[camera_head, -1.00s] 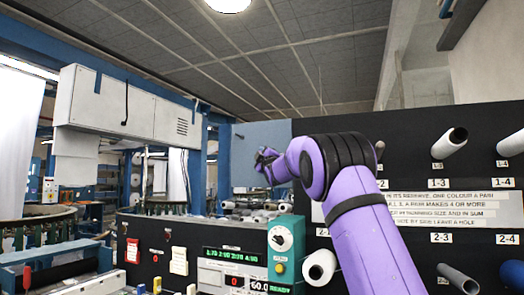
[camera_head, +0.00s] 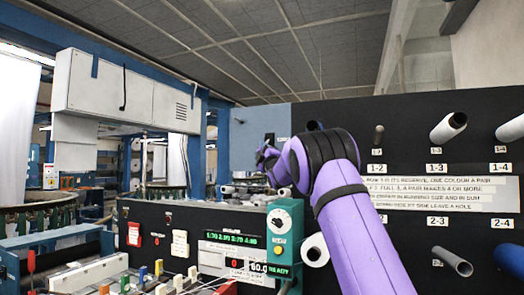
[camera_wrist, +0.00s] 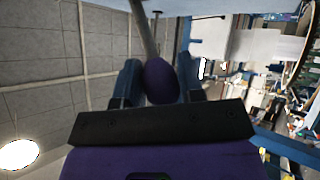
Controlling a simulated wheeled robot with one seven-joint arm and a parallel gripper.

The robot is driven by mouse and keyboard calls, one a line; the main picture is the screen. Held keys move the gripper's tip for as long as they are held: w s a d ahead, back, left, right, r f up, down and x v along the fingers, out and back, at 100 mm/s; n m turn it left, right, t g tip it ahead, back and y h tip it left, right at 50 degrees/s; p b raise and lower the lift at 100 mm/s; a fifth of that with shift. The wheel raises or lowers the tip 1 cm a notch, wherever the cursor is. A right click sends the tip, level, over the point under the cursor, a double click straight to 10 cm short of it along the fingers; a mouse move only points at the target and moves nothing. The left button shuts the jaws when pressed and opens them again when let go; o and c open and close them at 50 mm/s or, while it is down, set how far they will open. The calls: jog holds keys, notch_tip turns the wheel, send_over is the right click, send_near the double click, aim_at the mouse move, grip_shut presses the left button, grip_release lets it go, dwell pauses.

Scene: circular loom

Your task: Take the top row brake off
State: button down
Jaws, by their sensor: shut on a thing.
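In the wrist view, a dark purple rounded knob (camera_wrist: 161,84) sits at the end of a grey rod (camera_wrist: 143,27) that runs up out of the picture. The two blue fingers of my gripper (camera_wrist: 160,66) stand on either side of the knob and are shut on it. I take this for the brake handle, but no label on it shows. In the head view my gripper (camera_head: 265,155) is small and far off, in front of a blue-grey panel (camera_head: 258,128). The knob and rod cannot be made out there.
A black board (camera_head: 405,115) with labelled pegs and tubes stands at the right, close behind my arm. A control box (camera_head: 284,232) with a dial and green display stands below my arm. A white cabinet (camera_head: 115,88) hangs at the left above the loom's ring (camera_head: 40,212).

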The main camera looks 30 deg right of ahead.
jog(key=shift+w+d+f, duration=0.1)
jog(key=shift+f, duration=0.1)
jog(key=c, duration=0.8)
grip_release()
jog(key=shift+w+d, duration=0.1)
jog(key=shift+s+f, duration=0.15)
jog(key=shift+s, duration=0.25)
jog(key=v, duration=1)
